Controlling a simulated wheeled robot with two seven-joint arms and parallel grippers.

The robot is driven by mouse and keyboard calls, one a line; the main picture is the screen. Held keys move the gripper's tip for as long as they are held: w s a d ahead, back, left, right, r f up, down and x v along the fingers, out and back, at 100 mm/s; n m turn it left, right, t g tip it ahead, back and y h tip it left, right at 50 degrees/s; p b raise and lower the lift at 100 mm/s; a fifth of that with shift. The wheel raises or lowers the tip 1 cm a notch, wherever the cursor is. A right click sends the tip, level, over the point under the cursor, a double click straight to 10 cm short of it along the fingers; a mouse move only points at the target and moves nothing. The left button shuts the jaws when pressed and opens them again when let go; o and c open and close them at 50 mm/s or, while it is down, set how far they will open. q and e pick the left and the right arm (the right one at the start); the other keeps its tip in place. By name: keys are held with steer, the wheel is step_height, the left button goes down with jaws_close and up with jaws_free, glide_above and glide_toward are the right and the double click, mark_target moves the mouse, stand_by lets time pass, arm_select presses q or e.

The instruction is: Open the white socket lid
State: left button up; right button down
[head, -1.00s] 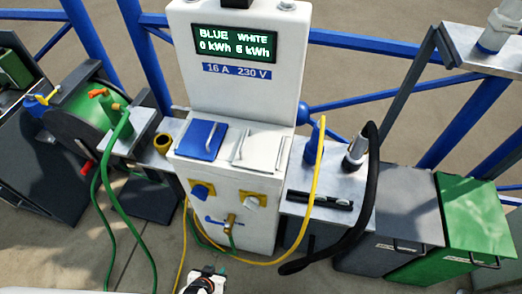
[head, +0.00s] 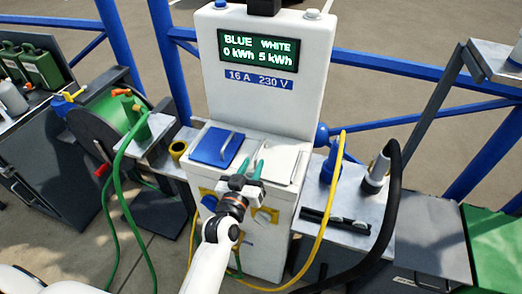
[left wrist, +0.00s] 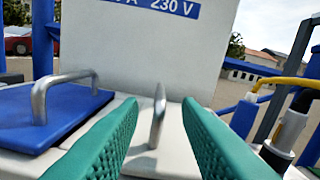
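The white socket lid (head: 283,165) lies shut on top of the white pedestal, right of the blue lid (head: 215,147). Its metal handle shows in the left wrist view (left wrist: 157,118), in the gap between my fingers. My left gripper (head: 253,167) reaches in from the front, over the near edge of the lids. Its green fingers are open, and the left wrist view (left wrist: 158,105) shows a gap between each finger and the handle. The fingers and wrist hide part of the white lid in the head view. My right gripper is not in view.
The pedestal's display panel (head: 262,50) rises behind the lids. A yellow cable (head: 328,205) and a black hose (head: 392,195) hang on the right by a metal shelf. A green hose reel (head: 110,115) stands on the left.

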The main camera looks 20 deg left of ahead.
mark_target(256, 157)
arm_select(q)
steer(key=w, duration=0.6)
steer(key=shift+w+d, duration=0.1)
steer(key=shift+w, duration=0.15)
jaws_close()
